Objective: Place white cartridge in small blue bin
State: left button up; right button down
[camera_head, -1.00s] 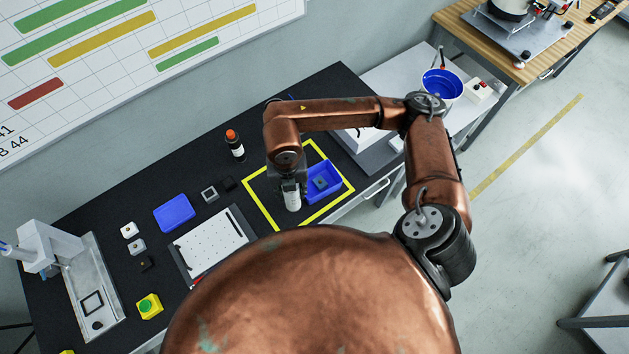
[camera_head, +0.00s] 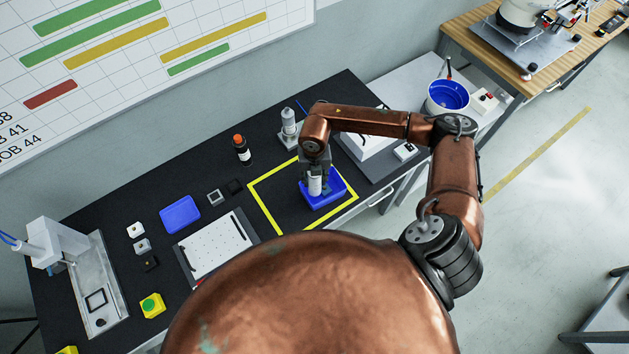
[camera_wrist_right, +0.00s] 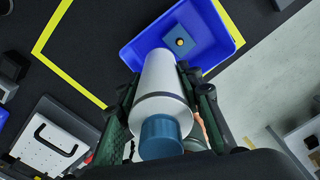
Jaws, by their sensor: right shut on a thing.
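The white cartridge (camera_wrist_right: 158,85) with a blue cap is held between the fingers of my right gripper (camera_wrist_right: 165,110) in the right wrist view. In the head view my right gripper (camera_head: 315,187) is shut on the cartridge (camera_head: 315,186), in front of or over the small blue bin (camera_head: 325,204). The bin lies in the yellow-outlined square. In the right wrist view the far end of the cartridge overlaps the near side of the blue bin (camera_wrist_right: 222,55). A small dark block with a yellow dot (camera_wrist_right: 180,42) lies inside the bin. My left gripper is not in view.
A blue tray or lid (camera_head: 180,215), a white perforated board (camera_head: 213,245) and small blocks lie to the left on the black table. A dark bottle with an orange cap (camera_head: 241,150) and a grey device (camera_head: 290,125) stand behind. The yellow-outlined square's left part is clear.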

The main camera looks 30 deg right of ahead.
jog(key=shift+f, duration=0.85)
jog(key=shift+f, duration=0.45)
jog(key=shift+f+b, duration=0.15)
jog(key=shift+b, duration=0.2)
jog(key=c, duration=1.4)
grip_release()
jog(key=shift+o, duration=0.2)
notch_tip(320, 180, up, 13)
jog(key=shift+r, duration=0.15)
